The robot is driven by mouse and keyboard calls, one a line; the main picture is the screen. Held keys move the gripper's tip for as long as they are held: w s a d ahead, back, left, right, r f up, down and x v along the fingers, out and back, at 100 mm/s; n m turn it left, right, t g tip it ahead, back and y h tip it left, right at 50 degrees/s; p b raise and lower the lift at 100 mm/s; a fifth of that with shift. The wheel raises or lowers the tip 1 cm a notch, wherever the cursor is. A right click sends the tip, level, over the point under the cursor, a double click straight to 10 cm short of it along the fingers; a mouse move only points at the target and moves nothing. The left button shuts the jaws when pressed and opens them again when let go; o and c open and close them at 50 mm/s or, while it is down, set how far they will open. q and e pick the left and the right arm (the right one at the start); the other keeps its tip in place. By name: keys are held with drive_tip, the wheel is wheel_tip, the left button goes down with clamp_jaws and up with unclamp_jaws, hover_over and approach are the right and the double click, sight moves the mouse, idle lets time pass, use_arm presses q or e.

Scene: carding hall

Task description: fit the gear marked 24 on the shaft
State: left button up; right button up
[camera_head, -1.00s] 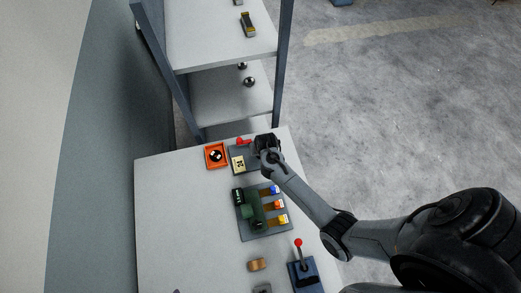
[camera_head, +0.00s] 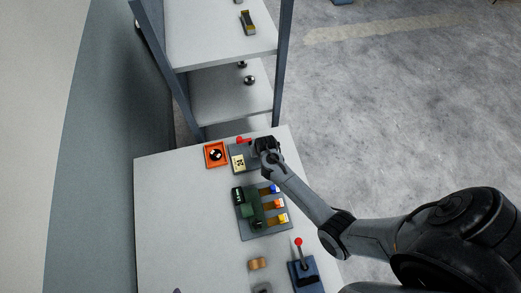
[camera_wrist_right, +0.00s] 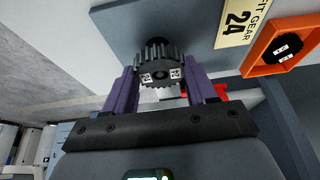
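My right gripper (camera_head: 265,146) is at the far right corner of the table, over a grey base plate (camera_head: 236,150). In the right wrist view, its purple fingers (camera_wrist_right: 160,78) stand at both sides of a dark toothed gear (camera_wrist_right: 158,62) and appear to touch it. A dark round part (camera_wrist_right: 178,46) shows just behind the gear; how far the gear sits on a shaft is hidden. A plate reading "FIT GEAR 24" (camera_wrist_right: 238,22) lies beside it. My left gripper is not seen.
An orange tray (camera_head: 207,164) holding another black gear stands left of the plate. A red part (camera_head: 243,140) is close behind. Nearer are a green device with coloured blocks (camera_head: 254,212), a brown piece (camera_head: 258,263) and a red-knobbed lever (camera_head: 299,243). The table's left side is clear.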

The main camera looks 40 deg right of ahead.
drive_tip(key=o, duration=0.4)
drive_tip(key=shift+o, duration=0.2)
drive_tip(key=shift+r, duration=0.15)
drive_tip(key=shift+r, duration=0.25)
drive_tip(key=p+v, duration=0.2)
drive_tip(key=v, duration=0.9)
drive_tip(key=s+a+r+n+y, duration=0.1)
drive_tip(key=s+a+r+n, duration=0.2)
drive_tip(key=s, duration=0.7)
drive_tip(key=s+a+r+n+y, duration=0.1)
drive_tip(key=s+a+r+n, duration=0.3)
drive_tip(key=s+r, duration=0.4)
drive_tip(key=shift+s+a+r, duration=0.2)
drive_tip(key=shift+s+a, duration=0.45)
drive_tip(key=shift+s, duration=0.25)
